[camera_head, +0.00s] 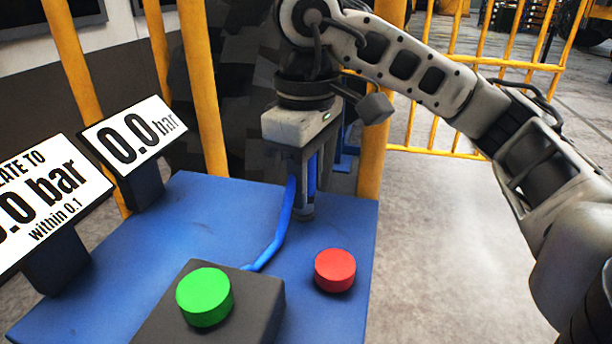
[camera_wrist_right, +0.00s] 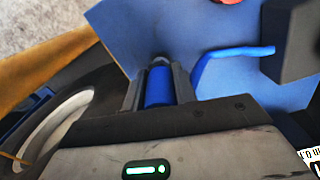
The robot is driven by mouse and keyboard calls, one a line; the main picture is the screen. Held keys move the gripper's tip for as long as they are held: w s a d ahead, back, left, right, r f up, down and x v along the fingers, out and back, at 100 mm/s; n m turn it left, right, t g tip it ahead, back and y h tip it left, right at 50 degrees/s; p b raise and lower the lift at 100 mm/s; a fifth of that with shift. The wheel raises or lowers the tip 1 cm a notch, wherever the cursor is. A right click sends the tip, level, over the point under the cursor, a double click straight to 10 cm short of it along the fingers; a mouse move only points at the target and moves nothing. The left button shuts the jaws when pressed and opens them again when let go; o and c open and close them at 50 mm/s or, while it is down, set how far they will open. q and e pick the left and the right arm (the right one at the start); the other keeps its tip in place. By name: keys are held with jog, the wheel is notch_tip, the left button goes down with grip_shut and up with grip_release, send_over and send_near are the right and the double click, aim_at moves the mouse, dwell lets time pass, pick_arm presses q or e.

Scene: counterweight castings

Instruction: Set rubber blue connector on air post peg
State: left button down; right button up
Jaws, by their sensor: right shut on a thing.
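My right gripper (camera_head: 305,205) hangs fingers-down over the far right part of the blue table. It is shut on the blue connector (camera_head: 312,176), which shows as a blue cylinder between the fingers in the right wrist view (camera_wrist_right: 158,87). A blue hose (camera_head: 283,222) runs beside the fingers and down to the dark box. A grey rounded piece (camera_wrist_right: 160,60), perhaps the air post peg, lies just beyond the connector's end in the right wrist view. I cannot tell whether the connector is around the peg or only above it. My left gripper is out of view.
The blue table (camera_head: 190,225) carries a dark box with a green button (camera_head: 204,297) and a red button (camera_head: 335,270). Two signs stand at left, one reading 0.0 bar (camera_head: 137,137). A yellow post (camera_head: 375,150) and railings stand close behind the gripper.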

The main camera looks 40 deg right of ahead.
jog(key=o, duration=0.9)
jog(key=shift+f, duration=0.1)
notch_tip(320, 180, up, 2)
jog(key=shift+p, duration=0.5)
pick_arm(q)
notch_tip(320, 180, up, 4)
jog(key=p, duration=0.6)
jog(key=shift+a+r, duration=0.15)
pick_arm(e)
notch_tip(320, 180, up, 14)
